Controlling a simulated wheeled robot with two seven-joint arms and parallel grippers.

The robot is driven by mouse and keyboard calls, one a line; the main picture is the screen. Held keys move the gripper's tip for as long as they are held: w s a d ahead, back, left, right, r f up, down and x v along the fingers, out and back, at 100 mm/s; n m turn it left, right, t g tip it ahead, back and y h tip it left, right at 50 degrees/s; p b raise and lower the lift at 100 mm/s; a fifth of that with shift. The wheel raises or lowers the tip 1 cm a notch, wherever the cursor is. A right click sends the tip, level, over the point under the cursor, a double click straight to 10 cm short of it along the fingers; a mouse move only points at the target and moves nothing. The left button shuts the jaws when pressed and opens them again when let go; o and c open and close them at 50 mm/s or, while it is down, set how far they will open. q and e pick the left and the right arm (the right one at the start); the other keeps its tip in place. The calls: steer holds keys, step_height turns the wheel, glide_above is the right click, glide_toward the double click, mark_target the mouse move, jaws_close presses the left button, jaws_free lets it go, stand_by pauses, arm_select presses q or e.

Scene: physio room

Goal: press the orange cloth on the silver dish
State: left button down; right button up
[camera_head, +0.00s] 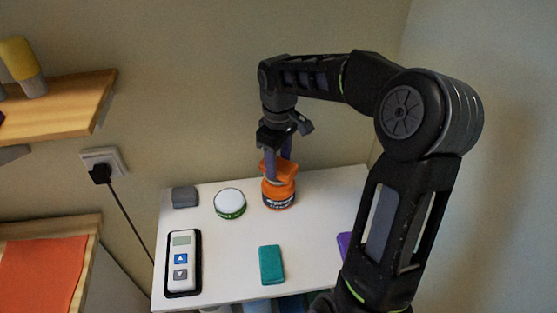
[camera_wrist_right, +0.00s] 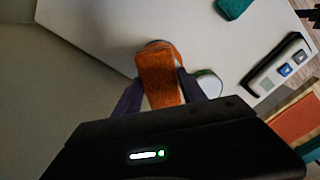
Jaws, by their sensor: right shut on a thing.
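The orange cloth (camera_head: 279,169) is a thick folded piece, held between the fingers of my right gripper (camera_head: 279,158). In the right wrist view the orange cloth (camera_wrist_right: 159,78) lies between the two dark fingers. Just under it in the head view is a round tin (camera_head: 279,201) with an orange and dark band. The cloth covers its top, and I cannot tell whether they touch. My left gripper is out of view.
A white-lidded tin (camera_head: 230,202) stands left of the cloth. A grey block (camera_head: 185,197), a handheld device (camera_head: 181,258) in a black tray, a teal block (camera_head: 271,265) and a purple thing (camera_head: 345,244) share the white table (camera_head: 315,235). A wooden shelf (camera_head: 60,105) is at left.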

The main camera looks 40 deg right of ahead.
mark_target(278, 163)
steer(key=shift+f, duration=0.55)
stand_by(1.3)
steer(key=shift+r, duration=0.1)
steer(key=shift+r+p, duration=2.4)
steer(key=shift+r, duration=1.1)
